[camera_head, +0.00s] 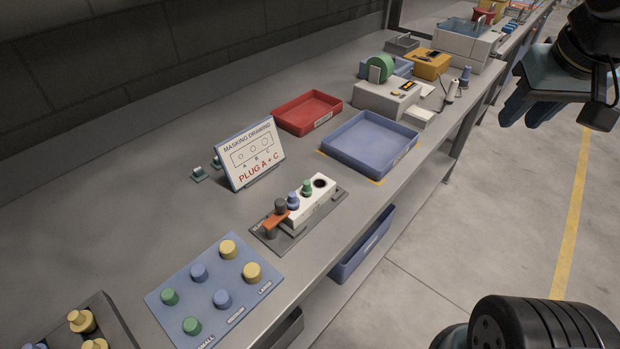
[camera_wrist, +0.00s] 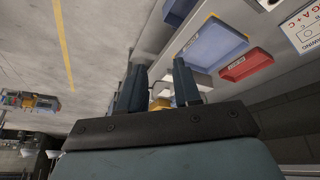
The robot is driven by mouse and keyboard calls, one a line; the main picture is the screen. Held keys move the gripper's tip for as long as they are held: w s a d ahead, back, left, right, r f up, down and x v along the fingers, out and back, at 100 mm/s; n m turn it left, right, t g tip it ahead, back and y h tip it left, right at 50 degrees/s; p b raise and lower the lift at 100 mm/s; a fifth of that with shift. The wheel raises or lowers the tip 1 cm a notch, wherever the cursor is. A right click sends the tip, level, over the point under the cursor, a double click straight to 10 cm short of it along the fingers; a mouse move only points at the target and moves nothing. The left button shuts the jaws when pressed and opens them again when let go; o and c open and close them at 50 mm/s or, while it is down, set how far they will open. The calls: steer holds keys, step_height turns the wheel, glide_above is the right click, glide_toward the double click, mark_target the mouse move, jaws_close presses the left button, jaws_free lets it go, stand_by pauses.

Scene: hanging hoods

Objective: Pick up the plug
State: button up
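Several coloured plugs stand on a blue mat (camera_head: 179,309): yellow plugs (camera_head: 252,272), blue plugs (camera_head: 222,299) and green plugs (camera_head: 169,297). A white block (camera_head: 318,199) in a grey fixture holds a blue plug (camera_head: 293,201) and a green plug (camera_head: 306,187) beside a dark open hole. An orange clamp (camera_head: 275,221) sits at its left end. A sign (camera_head: 250,153) reads "MASKING DRAWING, PLUG A + C". My gripper (camera_head: 519,116) is raised at the upper right, far from the plugs. In the wrist view its fingers (camera_wrist: 159,68) are apart with nothing held.
A red tray (camera_head: 307,107) and a blue tray (camera_head: 396,161) lie empty behind the fixture. A dark holder (camera_head: 113,322) with yellow plugs is at the lower left. A beige machine with a green reel (camera_head: 381,68) stands farther back. Open floor (camera_head: 470,240) lies right of the bench.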

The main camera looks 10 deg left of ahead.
steer(key=w+a+f+n+g, duration=0.2)
steer(key=w+a+n, duration=0.15)
steer(key=a, duration=0.55)
steer(key=n+g, duration=0.3)
steer(key=n, duration=0.4)
glide_above(307, 181)
step_height(307, 181, down, 9)
step_height(307, 181, down, 14)
steer(key=shift+r, duration=0.2)
steer(key=shift+c, duration=0.3)
jaws_close()
